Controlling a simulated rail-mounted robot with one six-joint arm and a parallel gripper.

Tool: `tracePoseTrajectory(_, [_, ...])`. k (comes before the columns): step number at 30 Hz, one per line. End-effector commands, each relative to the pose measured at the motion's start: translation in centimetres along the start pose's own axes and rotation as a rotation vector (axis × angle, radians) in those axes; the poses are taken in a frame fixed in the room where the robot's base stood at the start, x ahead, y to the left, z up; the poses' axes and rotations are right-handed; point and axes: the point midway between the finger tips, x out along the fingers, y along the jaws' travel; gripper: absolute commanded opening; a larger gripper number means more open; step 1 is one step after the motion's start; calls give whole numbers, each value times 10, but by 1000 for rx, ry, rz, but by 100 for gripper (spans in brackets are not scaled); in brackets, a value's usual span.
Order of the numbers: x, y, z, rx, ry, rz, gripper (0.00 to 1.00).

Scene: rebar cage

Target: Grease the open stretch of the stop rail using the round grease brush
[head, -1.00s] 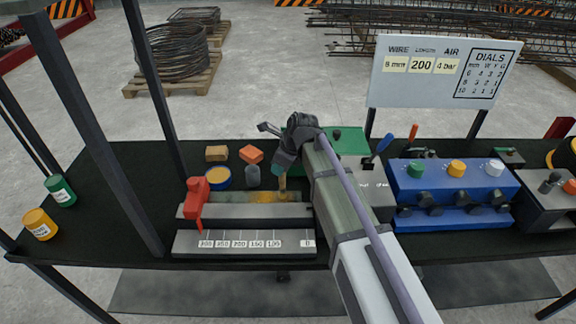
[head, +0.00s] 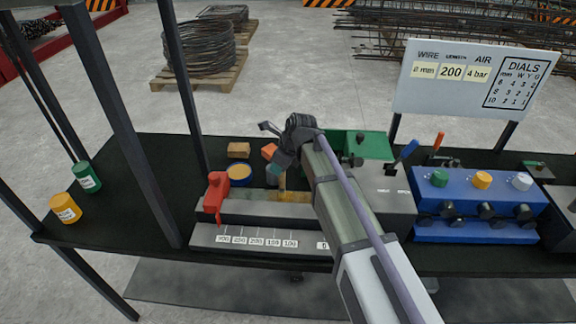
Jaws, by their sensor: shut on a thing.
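My gripper (head: 280,168) is shut on the round grease brush (head: 282,184), seen as a tan, upright shape below the jaws. The brush is over the stop rail (head: 247,207), a long grey bar near the table's front. Its lower end appears at the rail's top, but I cannot tell whether it touches. A yellowish-brown stretch (head: 297,196) shows on the rail around and right of the brush. A red stop (head: 217,190) with a downward lever sits at the rail's left. My arm hides the rail's right end.
A blue-rimmed tin with yellow contents (head: 240,172) and an orange-brown block (head: 238,150) stand behind the rail. A red-orange block (head: 269,151) is close behind my gripper. A numbered strip (head: 258,242) lies in front. A blue dial unit (head: 470,195) stands right.

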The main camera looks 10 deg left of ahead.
Motion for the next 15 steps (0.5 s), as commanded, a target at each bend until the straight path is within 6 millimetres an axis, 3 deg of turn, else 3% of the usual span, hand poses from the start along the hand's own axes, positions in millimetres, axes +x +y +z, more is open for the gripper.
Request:
tracePoseTrajectory(10, [5, 5, 12, -1, 0, 0, 0])
tracePoseTrajectory(15, [12, 12, 28, -2, 0, 0, 0])
